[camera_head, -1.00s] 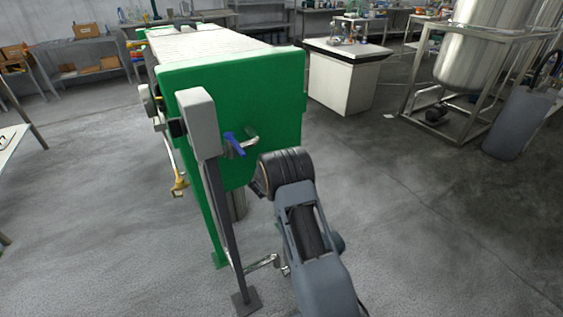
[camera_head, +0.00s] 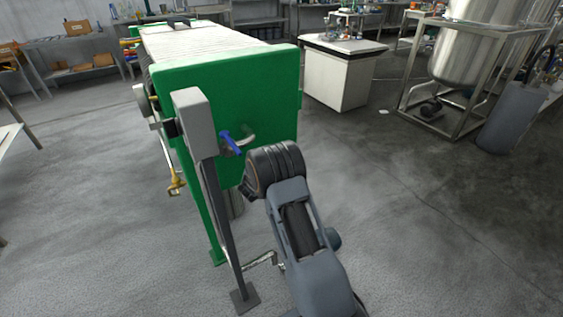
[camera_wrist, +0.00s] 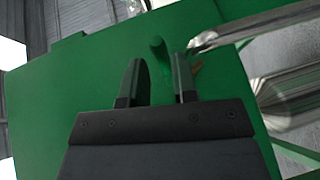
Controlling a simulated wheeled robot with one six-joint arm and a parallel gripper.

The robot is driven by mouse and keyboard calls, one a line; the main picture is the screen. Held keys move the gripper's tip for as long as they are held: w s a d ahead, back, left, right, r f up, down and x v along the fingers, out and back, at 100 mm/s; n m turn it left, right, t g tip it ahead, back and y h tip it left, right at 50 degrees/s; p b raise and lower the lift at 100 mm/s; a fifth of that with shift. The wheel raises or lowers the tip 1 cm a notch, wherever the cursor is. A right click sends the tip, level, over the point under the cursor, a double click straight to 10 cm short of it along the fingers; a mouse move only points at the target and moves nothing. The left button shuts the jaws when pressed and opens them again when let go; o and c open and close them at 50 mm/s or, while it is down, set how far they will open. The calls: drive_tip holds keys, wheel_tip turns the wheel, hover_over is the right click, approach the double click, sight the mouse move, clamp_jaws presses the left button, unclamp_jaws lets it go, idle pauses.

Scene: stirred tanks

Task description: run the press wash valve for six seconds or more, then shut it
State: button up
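The green press (camera_head: 225,100) stands left of centre in the head view, and its green face (camera_wrist: 80,110) fills much of the wrist view. A blue lever handle (camera_head: 231,143) sits by a short bent metal pipe (camera_head: 246,141) on its near end. A yellow valve-like fitting (camera_head: 176,185) hangs at its left side. I cannot tell for sure which is the wash valve. My gripper (camera_wrist: 158,72) is open and empty in the wrist view, its fingers towards the green face. A rounded green shape (camera_wrist: 160,52) shows beyond the fingertips. The head view hides my fingers behind my wrist.
A grey box on a dark post (camera_head: 194,110) stands in front of the press. A shiny metal pipe (camera_wrist: 250,30) crosses the wrist view's upper right. A white cabinet (camera_head: 338,78) and a framed steel tank (camera_head: 475,45) stand behind.

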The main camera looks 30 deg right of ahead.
drive_tip(key=shift+p+v, duration=0.3)
drive_tip(key=shift+v, duration=1.65)
drive_tip(key=shift+d, duration=0.1)
